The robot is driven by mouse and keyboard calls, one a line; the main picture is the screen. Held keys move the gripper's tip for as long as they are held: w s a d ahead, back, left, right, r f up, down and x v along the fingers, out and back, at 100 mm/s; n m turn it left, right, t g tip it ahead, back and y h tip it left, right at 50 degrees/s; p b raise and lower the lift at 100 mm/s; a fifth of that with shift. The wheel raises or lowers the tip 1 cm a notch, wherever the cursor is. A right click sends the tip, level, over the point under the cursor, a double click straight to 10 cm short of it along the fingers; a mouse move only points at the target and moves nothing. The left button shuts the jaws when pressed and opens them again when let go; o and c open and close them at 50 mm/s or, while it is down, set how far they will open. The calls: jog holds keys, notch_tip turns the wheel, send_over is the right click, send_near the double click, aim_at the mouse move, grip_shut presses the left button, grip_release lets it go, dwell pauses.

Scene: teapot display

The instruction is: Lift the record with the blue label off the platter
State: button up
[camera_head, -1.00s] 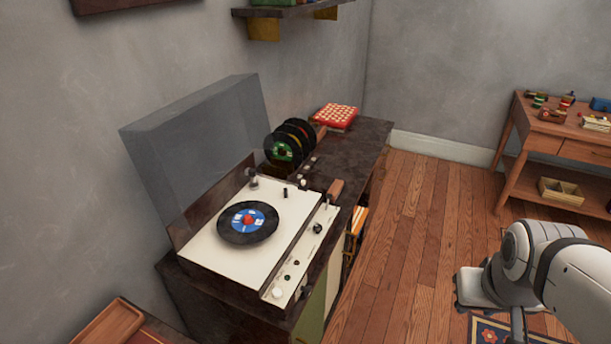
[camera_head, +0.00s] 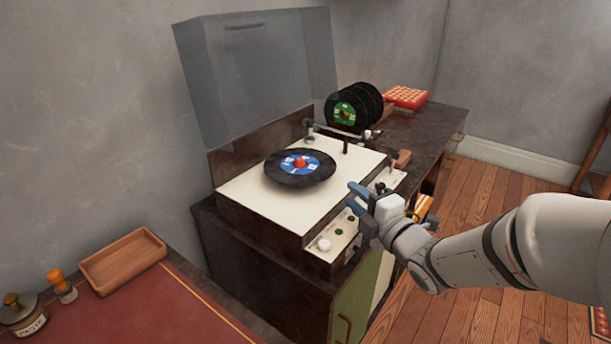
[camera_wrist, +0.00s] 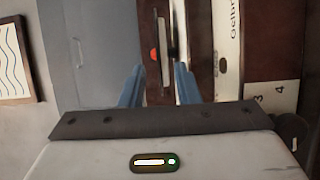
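The black record with the blue label and red centre (camera_head: 297,179) lies flat on the turntable (camera_head: 260,205). It covers the platter. My gripper (camera_head: 356,201) is to the right of the record, near the deck's front right edge, apart from the record and empty. Its two blue fingers are spread, also in the wrist view (camera_wrist: 160,88). Between them in the wrist view is a small red spot, likely the record's centre (camera_wrist: 154,55), seen nearly edge-on.
The clear lid (camera_head: 255,65) stands raised behind the deck. The tonearm (camera_head: 338,131) lies along the deck's back right. A wooden tray (camera_head: 123,262) and paste jar (camera_head: 24,316) are at front left.

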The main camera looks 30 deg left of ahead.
aim_at(337, 192)
jog(key=x, duration=0.7)
jog(key=shift+w+a+r, duration=0.15)
jog(key=shift+w+a, duration=0.05)
jog(key=shift+w, duration=0.1)
jog(key=shift+c, duration=0.4)
grip_shut()
